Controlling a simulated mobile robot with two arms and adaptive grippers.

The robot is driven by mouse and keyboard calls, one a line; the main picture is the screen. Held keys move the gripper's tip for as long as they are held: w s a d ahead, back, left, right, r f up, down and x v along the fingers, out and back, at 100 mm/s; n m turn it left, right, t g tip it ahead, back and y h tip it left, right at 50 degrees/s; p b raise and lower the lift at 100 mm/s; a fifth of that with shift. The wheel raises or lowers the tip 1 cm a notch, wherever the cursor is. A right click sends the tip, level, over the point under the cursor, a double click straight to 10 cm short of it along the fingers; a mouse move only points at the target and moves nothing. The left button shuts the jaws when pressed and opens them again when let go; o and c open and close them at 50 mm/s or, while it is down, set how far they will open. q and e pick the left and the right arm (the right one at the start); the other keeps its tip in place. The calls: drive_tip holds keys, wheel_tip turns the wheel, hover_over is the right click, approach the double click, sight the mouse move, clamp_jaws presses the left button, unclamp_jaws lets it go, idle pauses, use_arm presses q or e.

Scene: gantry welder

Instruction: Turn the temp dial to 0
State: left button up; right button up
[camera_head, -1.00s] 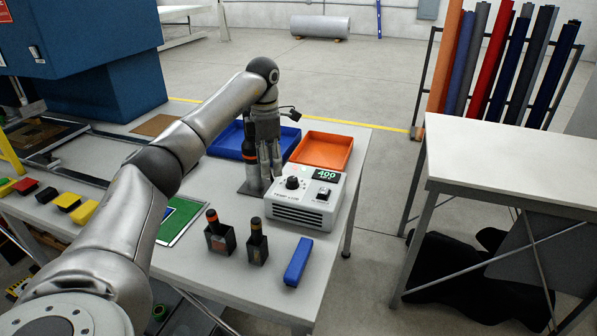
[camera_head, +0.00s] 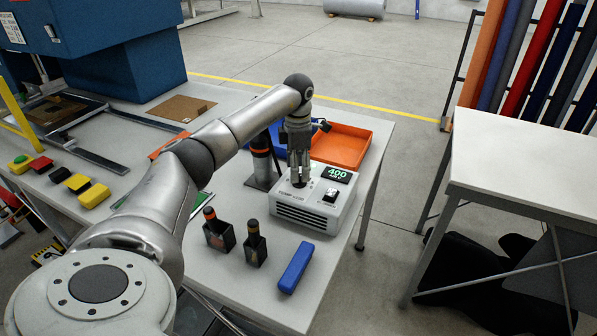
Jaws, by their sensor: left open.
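The temp control box (camera_head: 300,215) is a white-grey unit with front vents, standing near the right end of the worktable. Its green display (camera_head: 337,174) reads 400. A black rocker switch (camera_head: 331,195) sits below the display. The temp dial (camera_head: 299,181) is a dark knob on the box's left top, mostly hidden by my fingers. My left gripper (camera_head: 299,174) points straight down over the dial, with its fingers open around or just above it; contact cannot be told. My right gripper is not in view.
An orange tray (camera_head: 343,144) lies behind the box, with a blue tray (camera_head: 277,137) partly hidden by my arm. Two small black holders (camera_head: 218,234) and a blue block (camera_head: 295,267) stand in front. A second white table (camera_head: 530,165) is at the right, across a floor gap.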

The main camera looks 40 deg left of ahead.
use_arm(q)
wheel_tip(320, 180, down, 3)
drive_tip(key=shift+w, duration=0.15)
drive_tip(key=shift+f, duration=0.1)
drive_tip(key=shift+c, duration=1.4)
drive_tip(key=c, duration=0.7)
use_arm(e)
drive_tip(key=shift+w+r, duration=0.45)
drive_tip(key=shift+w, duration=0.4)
